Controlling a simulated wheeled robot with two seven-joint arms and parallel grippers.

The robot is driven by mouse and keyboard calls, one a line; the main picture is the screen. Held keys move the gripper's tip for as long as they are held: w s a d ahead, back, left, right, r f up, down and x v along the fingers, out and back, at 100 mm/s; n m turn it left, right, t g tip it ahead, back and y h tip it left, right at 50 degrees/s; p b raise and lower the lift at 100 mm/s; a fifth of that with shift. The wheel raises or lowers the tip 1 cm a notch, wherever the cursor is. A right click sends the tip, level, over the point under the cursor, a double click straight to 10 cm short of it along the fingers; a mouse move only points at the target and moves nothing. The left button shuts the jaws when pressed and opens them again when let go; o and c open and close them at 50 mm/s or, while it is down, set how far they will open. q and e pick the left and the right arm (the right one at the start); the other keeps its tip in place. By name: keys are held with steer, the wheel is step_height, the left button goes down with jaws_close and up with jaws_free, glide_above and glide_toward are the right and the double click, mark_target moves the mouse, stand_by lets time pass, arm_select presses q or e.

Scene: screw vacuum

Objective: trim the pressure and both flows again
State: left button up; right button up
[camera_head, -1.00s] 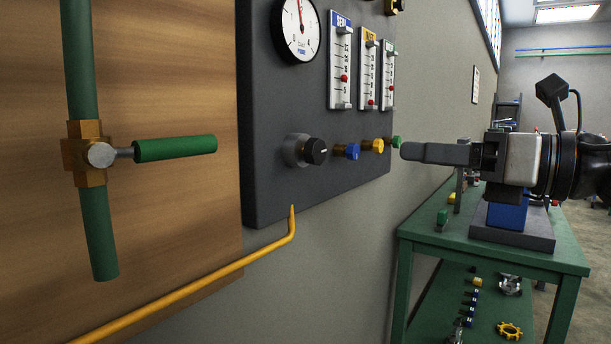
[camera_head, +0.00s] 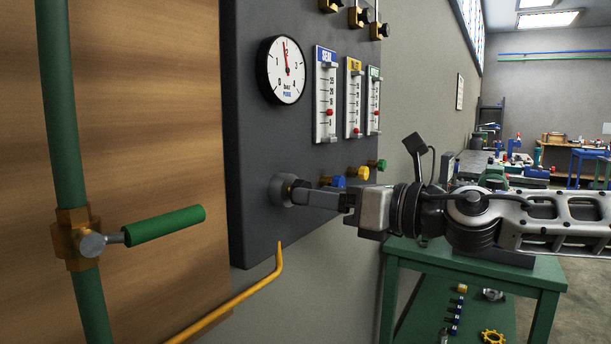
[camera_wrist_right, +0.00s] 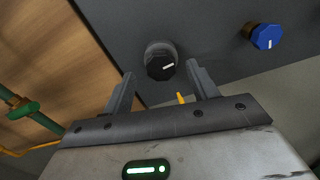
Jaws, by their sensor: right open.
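The dark grey panel (camera_head: 245,150) carries a round pressure gauge (camera_head: 282,70) with its needle close to 2. Three flow tubes, blue-topped (camera_head: 325,95), yellow-topped (camera_head: 354,97) and green-topped (camera_head: 374,101), each show a red float low in the scale. Below are a blue knob (camera_head: 338,182), a yellow knob (camera_head: 361,173) and a green knob (camera_head: 382,164). My right gripper (camera_head: 298,193) is at the black pressure knob, which it partly hides. In the right wrist view the black knob (camera_wrist_right: 161,66) lies ahead, between the open fingers (camera_wrist_right: 160,88). The left gripper is not in view.
A green valve handle (camera_head: 165,225) on a green pipe stands out at the left. A yellow pipe (camera_head: 245,295) rises below the panel. A green bench (camera_head: 475,267) stands under my right arm.

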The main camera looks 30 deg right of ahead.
mark_target(297, 183)
steer(key=shift+p+x, duration=1.7)
steer(key=shift+x, duration=0.05)
steer(key=c, duration=1)
